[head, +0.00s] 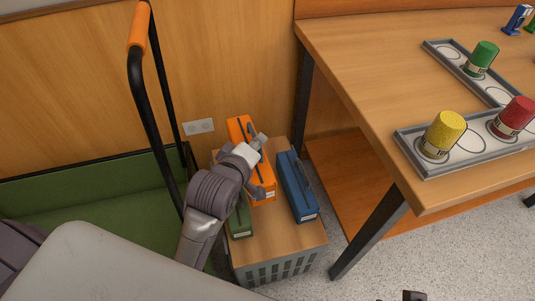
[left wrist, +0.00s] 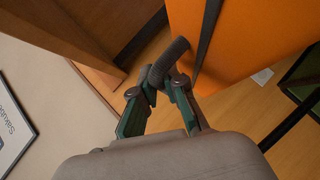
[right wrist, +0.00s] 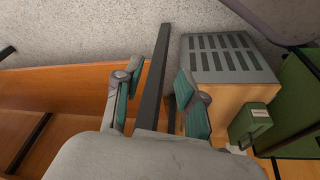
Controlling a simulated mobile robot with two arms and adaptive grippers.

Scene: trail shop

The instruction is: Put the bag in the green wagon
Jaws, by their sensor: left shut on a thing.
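An orange bag (head: 264,191) is on or just above a wooden-topped stand (head: 268,235); I cannot tell whether it touches. My left gripper (head: 259,143) is over the bag and shut on its dark handle (left wrist: 172,60). The bag's orange side (left wrist: 240,35) fills the upper right of the left wrist view. The green wagon (head: 110,215) is at the left of the head view, with a black pull bar and orange grip (head: 139,27). My arm covers part of its near side. My right gripper (right wrist: 155,95) is open and empty, low near a dark table leg.
A blue bag (head: 296,187) is right of the orange one, and a green bag (head: 240,220) is left, partly behind my arm. A wooden table (head: 385,90) at right carries trays with coloured cans. The wagon's pull bar rises between the wagon and stand.

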